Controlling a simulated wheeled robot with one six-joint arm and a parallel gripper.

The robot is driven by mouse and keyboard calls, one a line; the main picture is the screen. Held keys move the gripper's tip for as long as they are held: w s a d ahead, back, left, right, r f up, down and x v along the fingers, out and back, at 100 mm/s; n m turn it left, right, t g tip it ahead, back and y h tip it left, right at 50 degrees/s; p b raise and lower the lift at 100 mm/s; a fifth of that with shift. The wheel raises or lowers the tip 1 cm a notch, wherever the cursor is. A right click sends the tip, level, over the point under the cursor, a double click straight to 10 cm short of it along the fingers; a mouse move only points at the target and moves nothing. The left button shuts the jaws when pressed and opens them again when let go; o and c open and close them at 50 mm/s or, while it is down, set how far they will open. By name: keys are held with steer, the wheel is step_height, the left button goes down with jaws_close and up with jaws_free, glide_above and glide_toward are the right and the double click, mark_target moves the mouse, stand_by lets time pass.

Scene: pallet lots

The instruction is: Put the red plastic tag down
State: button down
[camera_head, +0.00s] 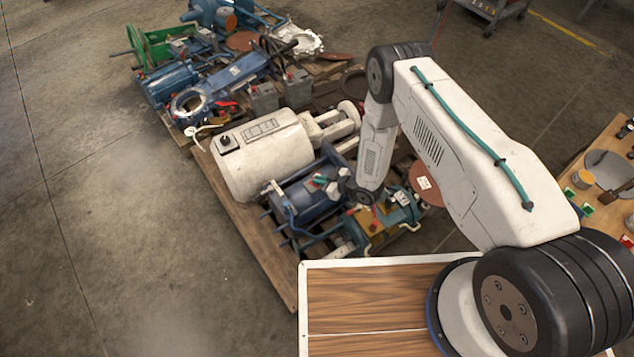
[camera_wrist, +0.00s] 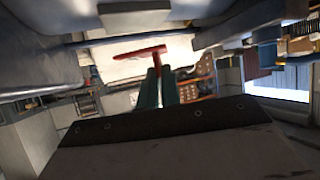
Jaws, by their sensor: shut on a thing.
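The red plastic tag (camera_wrist: 138,53) shows in the wrist view as a thin red bar at the tips of my gripper's fingers. My gripper (camera_wrist: 158,76) has two teal fingers close together, shut on the tag. A pale surface lies behind the tag; I cannot tell whether the tag touches it. In the head view my gripper (camera_head: 323,182) is low over the blue machine (camera_head: 312,200) on the near pallet. The tag is too small to make out clearly there.
A large cream motor (camera_head: 262,155) lies beside the blue machine on the wooden pallet (camera_head: 238,215). A green-and-yellow machine (camera_head: 398,212) is close on the right. More machine parts crowd the pallet behind. A wooden table (camera_head: 603,150) stands at the right. The floor at left is clear.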

steer(key=shift+w+a, duration=0.2)
steer(key=f, duration=0.3)
steer(key=shift+w+a, duration=0.35)
steer(key=shift+w, duration=0.05)
steer(key=shift+f, duration=0.35)
steer(key=c, duration=1.6)
jaws_free()
steer(key=shift+f, duration=0.1)
